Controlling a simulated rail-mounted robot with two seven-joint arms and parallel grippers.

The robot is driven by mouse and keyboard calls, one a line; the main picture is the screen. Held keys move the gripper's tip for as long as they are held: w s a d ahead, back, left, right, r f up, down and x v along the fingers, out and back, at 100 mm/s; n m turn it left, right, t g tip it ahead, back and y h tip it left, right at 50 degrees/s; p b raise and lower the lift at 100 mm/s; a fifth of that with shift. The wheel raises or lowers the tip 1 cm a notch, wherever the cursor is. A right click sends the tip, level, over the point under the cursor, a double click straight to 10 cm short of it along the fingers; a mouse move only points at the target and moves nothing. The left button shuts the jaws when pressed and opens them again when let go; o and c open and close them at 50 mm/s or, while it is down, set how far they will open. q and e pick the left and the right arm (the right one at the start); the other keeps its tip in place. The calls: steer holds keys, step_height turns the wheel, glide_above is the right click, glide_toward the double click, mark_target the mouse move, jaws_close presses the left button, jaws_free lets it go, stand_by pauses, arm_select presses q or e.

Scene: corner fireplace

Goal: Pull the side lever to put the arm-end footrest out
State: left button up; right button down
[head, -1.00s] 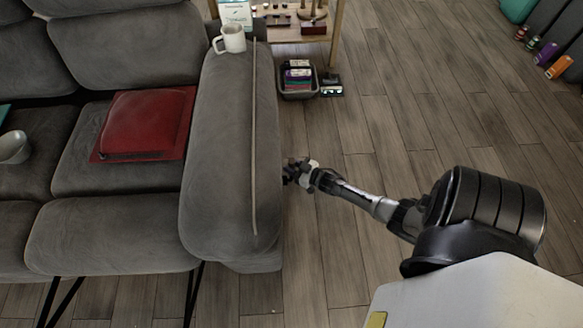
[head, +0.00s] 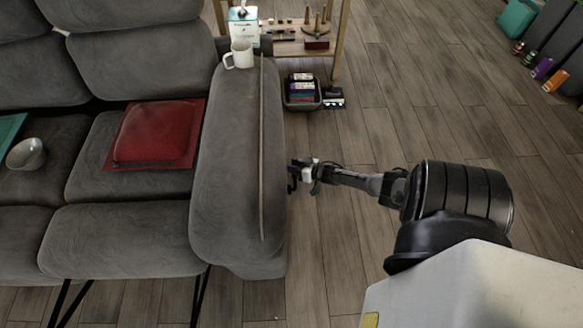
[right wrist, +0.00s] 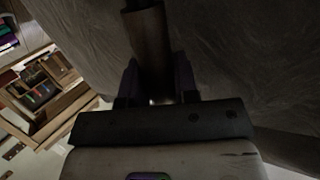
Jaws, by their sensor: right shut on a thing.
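The grey sofa's near armrest (head: 225,170) fills the middle of the head view. My right gripper (head: 293,175) is beside its outer side, low against it. In the right wrist view, my right gripper (right wrist: 157,85) has its two fingers on either side of a dark brown bar, the side lever (right wrist: 148,45), and is shut on it. The lever is hidden in the head view. The padded front section of the arm-end seat (head: 125,240) shows in front of the seat, above thin black legs; I cannot tell how far it is out. My left gripper is not in view.
A red cushion (head: 155,135) lies on the arm-end seat, and a bowl (head: 25,154) sits on the seat to its left. A white mug (head: 240,55) stands on the armrest's back end. A small basket (head: 301,92) is on the floor. The wooden floor right of the sofa is mostly clear.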

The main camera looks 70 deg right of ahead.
steer(key=shift+f, duration=0.1)
steer(key=c, duration=0.9)
jaws_free()
steer(key=shift+o, duration=0.2)
steer(key=shift+s, duration=0.1)
steer(key=shift+s+a+r+p, duration=0.15)
steer(key=shift+s+r+p, duration=0.1)
steer(key=shift+r+p, duration=0.1)
steer(key=p+v, duration=0.5)
steer(key=v, duration=0.8)
steer(key=shift+s+f+p, duration=0.2)
steer(key=shift+f+p, duration=0.1)
steer(key=shift+w, duration=0.15)
